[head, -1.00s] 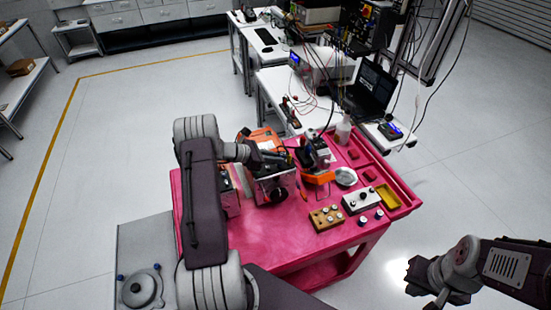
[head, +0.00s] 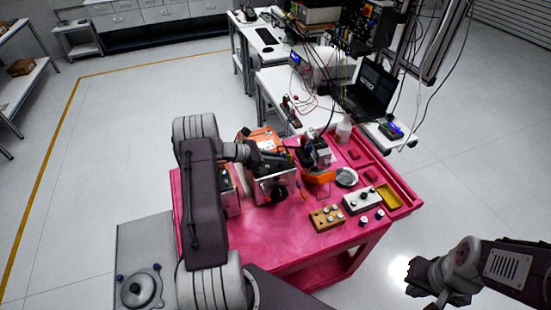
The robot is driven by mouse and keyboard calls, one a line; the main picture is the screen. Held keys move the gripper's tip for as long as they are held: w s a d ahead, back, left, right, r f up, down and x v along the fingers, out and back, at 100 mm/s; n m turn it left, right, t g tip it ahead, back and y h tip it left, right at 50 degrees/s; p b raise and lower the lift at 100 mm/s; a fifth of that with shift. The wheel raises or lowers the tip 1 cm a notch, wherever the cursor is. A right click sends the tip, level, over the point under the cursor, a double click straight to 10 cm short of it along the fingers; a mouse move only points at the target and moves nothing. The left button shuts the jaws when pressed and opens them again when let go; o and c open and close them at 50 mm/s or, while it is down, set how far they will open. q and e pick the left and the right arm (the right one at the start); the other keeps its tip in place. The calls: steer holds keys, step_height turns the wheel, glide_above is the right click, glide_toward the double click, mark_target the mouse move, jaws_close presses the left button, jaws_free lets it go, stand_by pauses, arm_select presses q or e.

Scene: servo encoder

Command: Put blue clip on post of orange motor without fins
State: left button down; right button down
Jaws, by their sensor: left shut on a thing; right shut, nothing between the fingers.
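My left gripper (head: 288,160) reaches in from the left over the pink table, just above a silver-faced unit with orange at its back (head: 274,188). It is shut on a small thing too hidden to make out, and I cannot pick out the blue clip. A second silver-faced unit (head: 229,200) stands to the left, partly behind my arm. Fins and posts on these units are too small to tell, so I cannot say which is the motor without fins. My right gripper (head: 422,278) is shut and empty, beyond the table at the lower right.
On the pink table (head: 272,240) are an orange item (head: 319,177), a round metal dish (head: 346,177), a wooden block with knobs (head: 326,217), a white-topped box (head: 361,200) and a yellow tray (head: 389,195). A white bottle (head: 344,131) stands at the back. The front table area is clear.

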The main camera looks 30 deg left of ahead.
arm_select(q)
steer(key=shift+f, duration=0.1)
steer(key=c, duration=1.3)
jaws_free()
steer(key=shift+c, duration=0.2)
step_height(320, 180, up, 7)
steer(key=p, duration=0.4)
